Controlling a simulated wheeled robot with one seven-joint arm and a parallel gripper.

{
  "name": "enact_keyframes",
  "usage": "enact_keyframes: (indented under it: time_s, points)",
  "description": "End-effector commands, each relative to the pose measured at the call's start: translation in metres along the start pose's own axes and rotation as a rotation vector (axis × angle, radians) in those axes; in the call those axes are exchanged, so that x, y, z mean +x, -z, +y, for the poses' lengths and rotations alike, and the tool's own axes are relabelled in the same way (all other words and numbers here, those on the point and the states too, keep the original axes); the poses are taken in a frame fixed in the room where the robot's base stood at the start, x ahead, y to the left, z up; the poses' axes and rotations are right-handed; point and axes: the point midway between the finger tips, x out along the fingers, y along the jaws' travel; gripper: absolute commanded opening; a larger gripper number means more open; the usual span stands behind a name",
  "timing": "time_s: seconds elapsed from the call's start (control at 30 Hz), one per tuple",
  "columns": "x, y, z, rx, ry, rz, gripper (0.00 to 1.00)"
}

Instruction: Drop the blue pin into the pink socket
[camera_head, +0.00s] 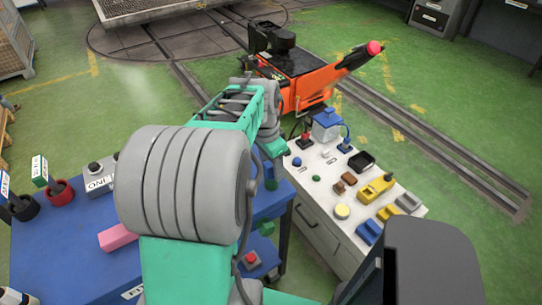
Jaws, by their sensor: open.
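A pink block (118,237) lies on the blue table, its right end close to my grey shoulder joint; no hole shows in it, so I cannot tell if it is the socket. A small blue round piece (297,161) sits on the white cabinet top; I cannot tell if it is the blue pin. Blue blocks (369,232) lie at the cabinet's front edge.
The white cabinet (318,215) holds several small parts, including a yellow one (375,188). An orange machine (310,82) stands behind it.

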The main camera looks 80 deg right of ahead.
Motion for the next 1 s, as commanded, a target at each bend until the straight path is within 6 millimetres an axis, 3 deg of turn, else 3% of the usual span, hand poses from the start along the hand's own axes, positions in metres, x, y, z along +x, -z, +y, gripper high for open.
enact_keyframes:
  time_s: [0.2,0.83,1.0]
  points:
    - [0.0010,-0.0001,-0.0002,-0.001,0.001,0.000,0.53]
    - [0.0006,-0.0003,-0.0003,-0.001,0.001,0.000,0.01]
    - [0.0005,-0.0003,-0.0003,-0.001,0.001,0.000,0.00]
